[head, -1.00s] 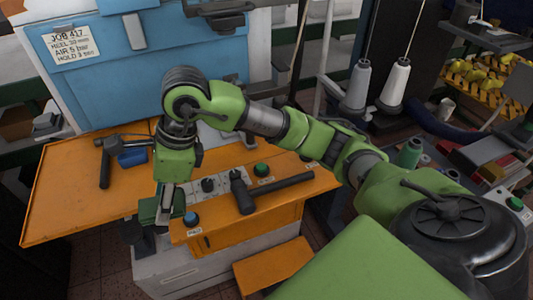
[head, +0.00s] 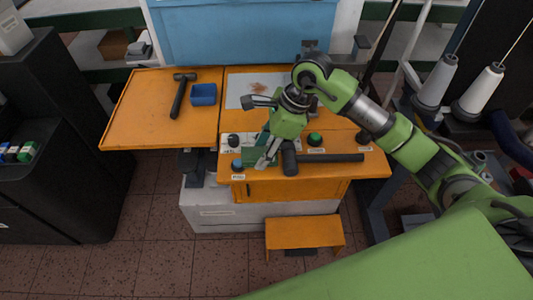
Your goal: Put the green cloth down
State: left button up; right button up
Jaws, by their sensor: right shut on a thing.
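My right gripper (head: 266,163) points down over the front panel of the orange bench (head: 300,189), between the blue button (head: 236,165) and a black hammer (head: 330,158). It is shut on the dark green cloth (head: 250,156), which shows beside and behind the fingers. Part of the cloth is hidden by the gripper. I cannot tell whether the cloth touches the panel. My left gripper is not in view.
A grey plate with a brown smear (head: 245,94) lies behind the gripper. A hammer (head: 180,97) and a blue box (head: 204,95) are on the left orange board (head: 135,117), which has free room. A green button (head: 314,138) stands on the panel.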

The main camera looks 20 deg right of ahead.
jog(key=shift+w+d+f, duration=0.3)
jog(key=shift+d+f, duration=0.05)
jog(key=shift+f, duration=0.2)
jog(key=f, duration=0.1)
jog(key=f+p, duration=0.2)
jog(key=shift+d, duration=0.25)
jog(key=shift+w+f, duration=0.1)
jog(key=shift+f, duration=0.2)
jog(key=shift+f, duration=0.1)
jog(key=shift+f+b, duration=0.15)
jog(key=shift+b, duration=0.2)
jog(key=o, duration=1)
